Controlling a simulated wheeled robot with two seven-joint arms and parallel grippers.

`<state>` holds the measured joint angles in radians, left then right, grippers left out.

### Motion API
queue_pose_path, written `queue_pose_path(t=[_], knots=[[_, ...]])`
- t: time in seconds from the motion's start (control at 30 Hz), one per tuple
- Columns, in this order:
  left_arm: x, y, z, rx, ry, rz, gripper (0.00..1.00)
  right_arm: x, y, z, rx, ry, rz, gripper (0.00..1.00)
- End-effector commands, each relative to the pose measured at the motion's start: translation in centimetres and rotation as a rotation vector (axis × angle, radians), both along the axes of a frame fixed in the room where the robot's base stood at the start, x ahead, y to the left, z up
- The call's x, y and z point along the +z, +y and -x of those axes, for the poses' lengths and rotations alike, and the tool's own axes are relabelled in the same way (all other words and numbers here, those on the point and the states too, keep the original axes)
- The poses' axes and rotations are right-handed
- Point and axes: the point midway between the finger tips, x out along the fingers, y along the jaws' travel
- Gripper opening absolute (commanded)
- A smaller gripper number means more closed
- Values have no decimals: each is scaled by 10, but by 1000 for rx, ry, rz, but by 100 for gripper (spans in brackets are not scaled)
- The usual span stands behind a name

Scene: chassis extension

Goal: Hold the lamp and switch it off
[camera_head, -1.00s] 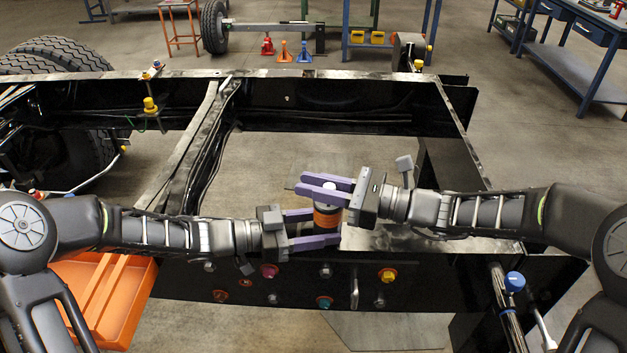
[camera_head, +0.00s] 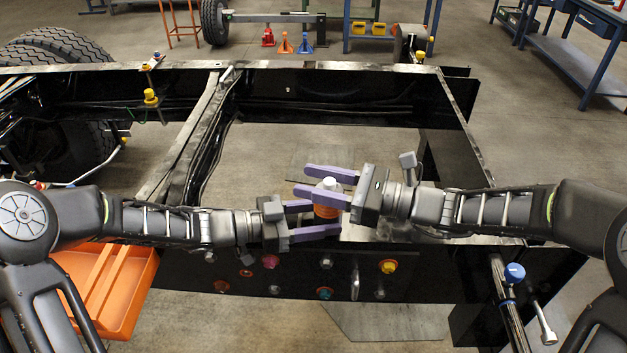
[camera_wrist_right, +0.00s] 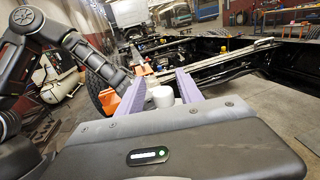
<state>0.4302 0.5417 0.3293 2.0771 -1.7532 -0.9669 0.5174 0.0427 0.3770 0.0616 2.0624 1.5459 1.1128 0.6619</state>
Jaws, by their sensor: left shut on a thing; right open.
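The lamp (camera_head: 326,211) has an orange body and a pale round top, and stands at the near rail of the chassis. My left gripper (camera_head: 318,220) is shut on the lamp's body from the left, low down. My right gripper (camera_head: 318,182) is open above it, with its purple fingers on either side of the lamp's top in the head view. In the right wrist view the pale top (camera_wrist_right: 163,96) shows between the two spread fingers (camera_wrist_right: 160,92). Whether the right fingers touch the top, I cannot tell. The lamp's lower part is partly hidden by the fingers.
The black chassis frame (camera_head: 350,78) surrounds an open gap over the floor. An orange tray (camera_head: 130,290) is at the lower left. Coloured knobs (camera_head: 388,267) line the near rail's front face. A blue-capped part (camera_head: 514,272) stands at the right. Workbenches are far behind.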

Motion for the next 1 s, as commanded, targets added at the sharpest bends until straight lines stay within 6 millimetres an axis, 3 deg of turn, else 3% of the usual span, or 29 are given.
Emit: queue_pose_path(t=[0.17,0.6,0.77,1.0], knots=[[0,0,0,-1,0,0,29,0,-19,3,-5,-1,0,43],[0,0,0,-2,0,0,29,0,-100,25,-4,-1,0,43],[0,0,0,-1,0,1,29,0,-113,29,-2,1,0,43],[0,0,0,-1,0,1,29,0,-114,30,0,1,0,43]])
